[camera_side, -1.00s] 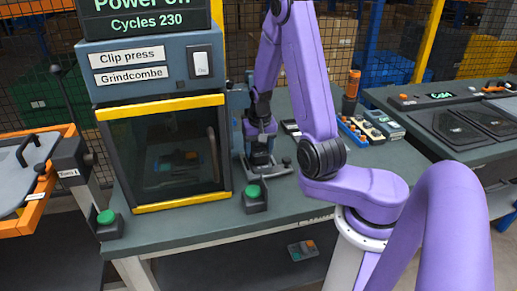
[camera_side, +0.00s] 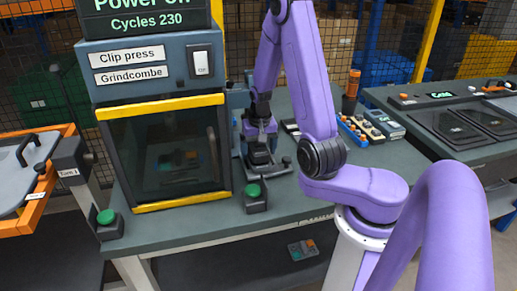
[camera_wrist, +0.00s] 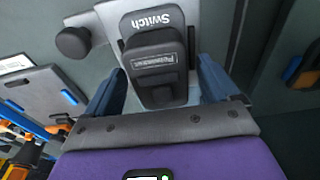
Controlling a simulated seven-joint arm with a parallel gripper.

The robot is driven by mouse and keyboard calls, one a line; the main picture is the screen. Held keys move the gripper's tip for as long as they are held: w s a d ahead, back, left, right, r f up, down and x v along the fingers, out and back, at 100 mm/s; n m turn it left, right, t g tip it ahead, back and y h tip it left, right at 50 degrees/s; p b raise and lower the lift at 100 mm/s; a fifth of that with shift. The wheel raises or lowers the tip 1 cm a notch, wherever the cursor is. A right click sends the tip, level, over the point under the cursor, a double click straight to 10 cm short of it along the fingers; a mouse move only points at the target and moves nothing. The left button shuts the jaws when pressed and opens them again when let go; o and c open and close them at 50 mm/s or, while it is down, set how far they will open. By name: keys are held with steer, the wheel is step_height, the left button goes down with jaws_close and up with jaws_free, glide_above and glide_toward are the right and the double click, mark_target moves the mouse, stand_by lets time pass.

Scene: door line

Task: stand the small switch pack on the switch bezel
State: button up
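My gripper (camera_wrist: 163,88) points down over a grey fixture on the bench, just right of the clip press; in the side view my gripper (camera_side: 261,142) is small and partly hidden. In the wrist view its two blue-grey fingers are apart, one on each side of a dark block with a small label, which looks like the switch pack (camera_wrist: 155,75). A gap shows between the block and the right finger; contact on the left is unclear. The block sits at a dark part lettered "Switch", apparently the switch bezel (camera_wrist: 152,20). How fully it is seated cannot be told.
The clip press (camera_side: 165,150) stands close on the left, its clear door shut. A green button (camera_side: 254,192) stands in front of the fixture. A round dark knob (camera_wrist: 73,42) sits beside the bezel.

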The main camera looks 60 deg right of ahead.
stand_by(0.3)
steer(key=a+r+n, duration=0.2)
steer(key=r+n, duration=0.1)
steer(key=r, duration=0.6)
steer(key=a+r+n, duration=0.2)
steer(key=r+n, duration=0.1)
steer(key=r, duration=0.5)
steer(key=s+a+f+n, duration=0.2)
steer(key=s+a+n, duration=0.5)
steer(key=s, duration=0.3)
steer(key=s+a+f+n+y, duration=0.1)
steer(key=s+a+f+n, duration=0.1)
steer(key=s+a+n, duration=0.6)
steer(key=s+a, duration=0.1)
steer(key=s, duration=0.2)
steer(key=shift+n+g, duration=0.3)
steer(key=shift+g, duration=0.1)
steer(key=shift+r, duration=0.1)
stand_by(0.9)
